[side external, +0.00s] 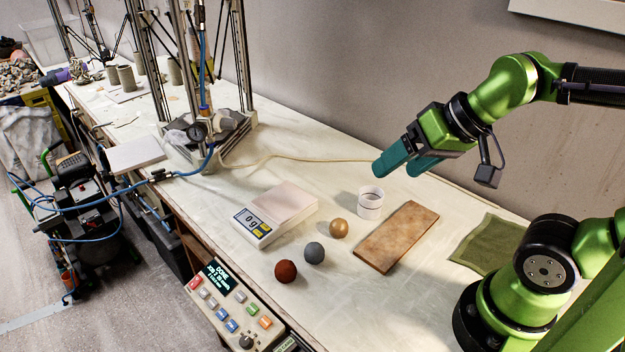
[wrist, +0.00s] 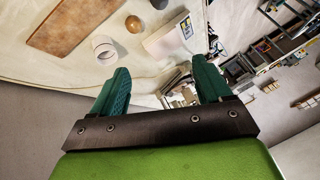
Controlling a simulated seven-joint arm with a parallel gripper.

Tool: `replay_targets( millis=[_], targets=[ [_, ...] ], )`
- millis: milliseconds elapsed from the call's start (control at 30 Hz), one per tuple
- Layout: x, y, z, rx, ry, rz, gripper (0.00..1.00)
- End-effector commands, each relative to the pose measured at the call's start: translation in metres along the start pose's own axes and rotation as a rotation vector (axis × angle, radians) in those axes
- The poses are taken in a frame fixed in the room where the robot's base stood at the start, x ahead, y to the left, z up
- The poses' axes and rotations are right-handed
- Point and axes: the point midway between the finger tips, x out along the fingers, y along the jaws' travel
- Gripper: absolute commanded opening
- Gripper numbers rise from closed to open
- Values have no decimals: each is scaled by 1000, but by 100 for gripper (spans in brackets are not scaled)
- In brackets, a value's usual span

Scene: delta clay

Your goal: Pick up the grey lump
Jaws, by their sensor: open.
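The grey lump (side external: 314,253) is a small round ball on the pale table. It sits between a dark red lump (side external: 286,271) on its left and a tan lump (side external: 339,228) on its right, apart from both. In the wrist view the tan lump (wrist: 133,24) shows near the top, and a greyish ball (wrist: 158,3), probably the grey lump, is cut by the top edge. My gripper (side external: 394,170) is open and empty, raised above the table, to the right of and beyond the grey lump. Its teal fingers are spread in the wrist view (wrist: 160,70).
A white cup (side external: 370,203) stands beyond the lumps. A brown board (side external: 397,237) lies to their right, a scale reading 0 g (side external: 263,228) to their left. A control panel (side external: 236,304) is at the front edge, a green cloth (side external: 487,244) at right. Metal frames stand further back.

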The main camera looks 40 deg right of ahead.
Motion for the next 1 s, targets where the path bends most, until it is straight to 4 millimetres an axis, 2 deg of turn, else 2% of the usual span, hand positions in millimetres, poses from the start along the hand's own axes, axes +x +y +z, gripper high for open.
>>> replay_targets(
  millis=[167, 533, 633, 767, 867, 1000],
  targets=[
    [28, -9, -4, -19, -132, 33, 78],
    [116, -40, -29, 10, -450, 195, 78],
    [130, -45, -34, 29, -486, 231, 78],
    [133, -49, -43, 65, -490, 253, 78],
    [140, -46, -36, 82, -500, 262, 78],
    [164, -39, -22, 81, -501, 262, 78]
  ],
)
